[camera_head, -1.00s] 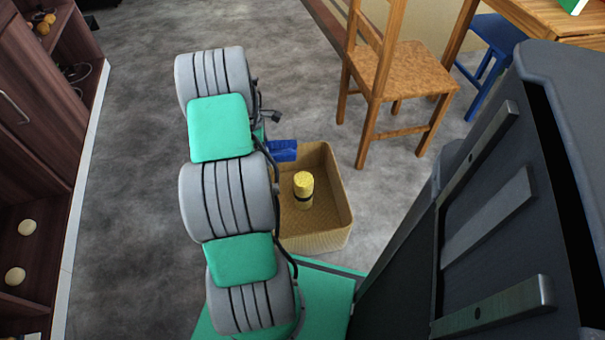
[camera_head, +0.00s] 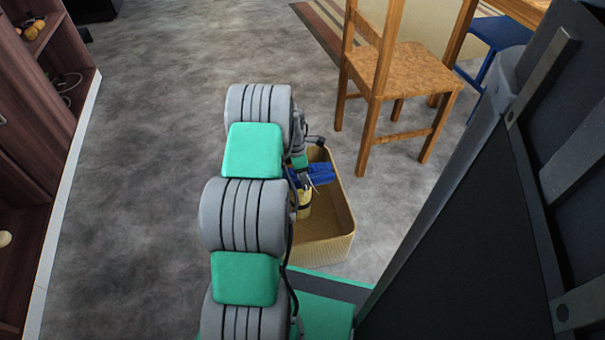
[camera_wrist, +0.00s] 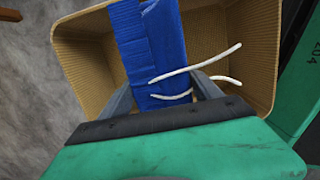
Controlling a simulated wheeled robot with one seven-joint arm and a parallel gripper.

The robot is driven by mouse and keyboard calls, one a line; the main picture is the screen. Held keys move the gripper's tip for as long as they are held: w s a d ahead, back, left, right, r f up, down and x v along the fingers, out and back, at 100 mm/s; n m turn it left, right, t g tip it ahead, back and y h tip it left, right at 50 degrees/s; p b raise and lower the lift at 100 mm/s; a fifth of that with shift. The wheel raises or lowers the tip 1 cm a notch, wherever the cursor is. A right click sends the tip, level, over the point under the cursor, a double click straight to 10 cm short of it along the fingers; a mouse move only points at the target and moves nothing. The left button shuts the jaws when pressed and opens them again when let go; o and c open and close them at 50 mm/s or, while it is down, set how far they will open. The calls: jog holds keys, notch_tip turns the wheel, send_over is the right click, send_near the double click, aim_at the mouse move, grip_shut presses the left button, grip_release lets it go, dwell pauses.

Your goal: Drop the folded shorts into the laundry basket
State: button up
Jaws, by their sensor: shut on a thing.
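The folded shorts are a blue bundle (camera_head: 318,174) with white drawstrings. In the wrist view the blue shorts (camera_wrist: 150,50) lie between the two fingers of my gripper (camera_wrist: 163,90), which is shut on them. In the head view my gripper (camera_head: 308,178) is partly hidden by my arm. The laundry basket (camera_head: 345,220) is a tan woven box on the floor. The shorts are held over the basket's opening, towards its far side. The basket (camera_wrist: 85,45) fills much of the wrist view beneath the shorts.
A yellow item with a dark band (camera_head: 303,203) stands inside the basket, partly covered by my arm. A wooden chair (camera_head: 400,80) stands behind and right of the basket. A dark wood shelf (camera_head: 35,150) lines the left. Open grey floor (camera_head: 150,180) lies between.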

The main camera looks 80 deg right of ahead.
jog(key=o, duration=1.5)
jog(key=shift+c, duration=0.2)
jog(key=r+p, duration=0.1)
jog(key=r, duration=0.1)
jog(key=r+p, duration=0.1)
jog(key=r, duration=0.2)
jog(key=w+r+p, duration=0.1)
jog(key=r, duration=0.1)
jog(key=shift+a+r+p, duration=0.3)
jog(key=shift+r+p, duration=0.05)
